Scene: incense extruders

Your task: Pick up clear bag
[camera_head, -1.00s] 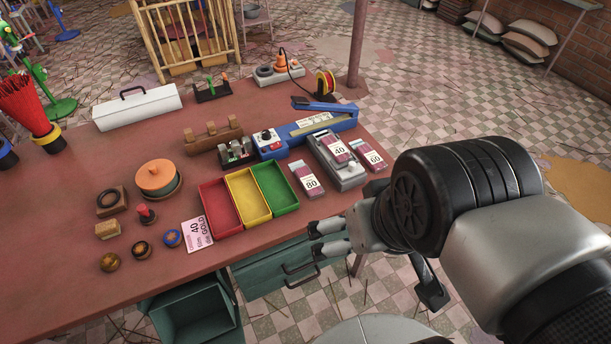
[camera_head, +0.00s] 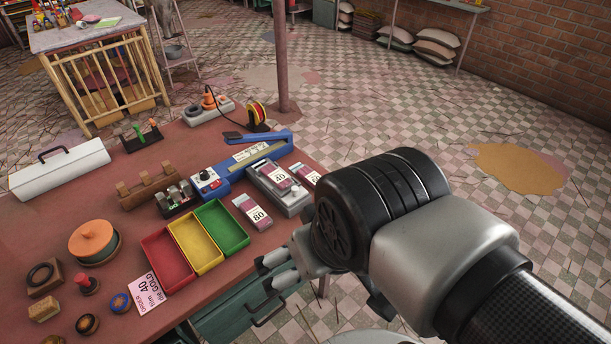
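I cannot make out a plainly clear, empty bag in this view. Small flat packets with white and dark red labels lie at the right of the red table: one marked 80 (camera_head: 252,212) beside the green tray, one marked 40 (camera_head: 279,179) on a grey device, and one at the table edge (camera_head: 304,174), partly cut off from view by my arm. Whether these are bags is too small to tell. My gripper (camera_head: 266,274) is at the table's front right edge, below the 80 packet in the picture. Its two fingers are apart with nothing visible between them.
Red, yellow (camera_head: 196,245) and green trays stand left of the gripper. A blue sealer-like tool (camera_head: 228,173) lies behind them. A pink order card (camera_head: 143,293) lies at the front. A teal drawer (camera_head: 238,310) is below the edge. The floor at right is open.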

